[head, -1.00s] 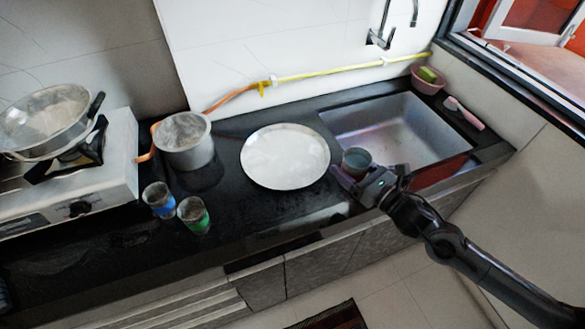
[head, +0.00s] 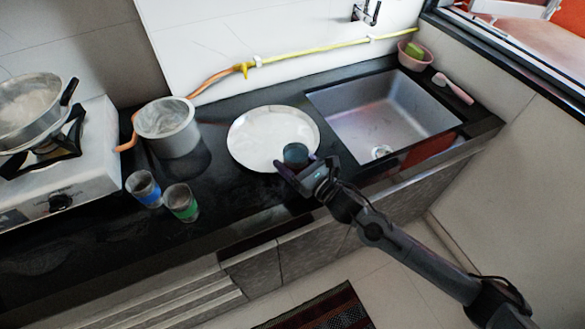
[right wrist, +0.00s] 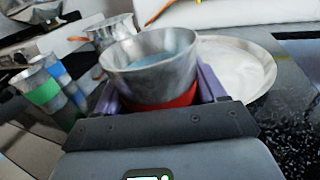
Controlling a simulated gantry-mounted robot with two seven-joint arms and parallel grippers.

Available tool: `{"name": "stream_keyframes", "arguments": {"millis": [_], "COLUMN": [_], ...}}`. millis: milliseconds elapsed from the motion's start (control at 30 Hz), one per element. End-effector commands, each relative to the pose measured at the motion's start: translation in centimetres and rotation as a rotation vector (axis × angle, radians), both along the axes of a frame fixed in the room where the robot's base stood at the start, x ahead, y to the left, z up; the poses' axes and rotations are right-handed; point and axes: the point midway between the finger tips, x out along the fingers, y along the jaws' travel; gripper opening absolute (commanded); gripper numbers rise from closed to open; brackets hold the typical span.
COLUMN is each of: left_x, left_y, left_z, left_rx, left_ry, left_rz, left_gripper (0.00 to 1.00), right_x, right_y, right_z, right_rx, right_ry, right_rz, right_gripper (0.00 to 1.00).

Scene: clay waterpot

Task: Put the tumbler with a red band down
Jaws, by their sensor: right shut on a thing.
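The tumbler with a red band (right wrist: 155,68) is a metal cup. In the right wrist view it sits between the fingers of my right gripper (right wrist: 160,95), which is shut on it around the red band. In the head view the tumbler (head: 295,154) appears over the near right part of the plate, with its band hidden. My right gripper (head: 298,172) comes in from the lower right. I cannot tell from these views whether the tumbler's base touches anything. My left gripper is not in view.
The round metal plate (head: 260,135) lies on the black counter. A tumbler with a blue band (head: 144,190) and one with a green band (head: 182,203) stand left of it. A metal pot (head: 170,128) is behind them. The sink (head: 390,115) is right. A stove (head: 95,150) is left.

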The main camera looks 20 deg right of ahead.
Motion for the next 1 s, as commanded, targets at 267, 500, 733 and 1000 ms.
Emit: {"name": "stream_keyframes", "arguments": {"millis": [267,500,733,1000], "left_x": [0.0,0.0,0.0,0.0], "left_y": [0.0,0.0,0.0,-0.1], "left_z": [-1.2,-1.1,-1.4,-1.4], "left_rx": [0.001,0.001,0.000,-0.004], "left_ry": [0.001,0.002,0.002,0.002], "left_rz": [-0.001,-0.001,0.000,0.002], "left_gripper": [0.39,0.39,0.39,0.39], "right_x": [0.0,-0.1,-0.1,-0.1], "right_y": [0.0,0.0,0.0,0.0], "right_z": [-3.4,-3.4,-3.8,-3.8], "right_rx": [0.001,0.000,0.000,0.000], "right_ry": [0.000,-0.001,0.000,0.001], "right_rz": [0.000,0.001,0.000,0.000], "right_gripper": [0.39,0.39,0.75,0.96]}}
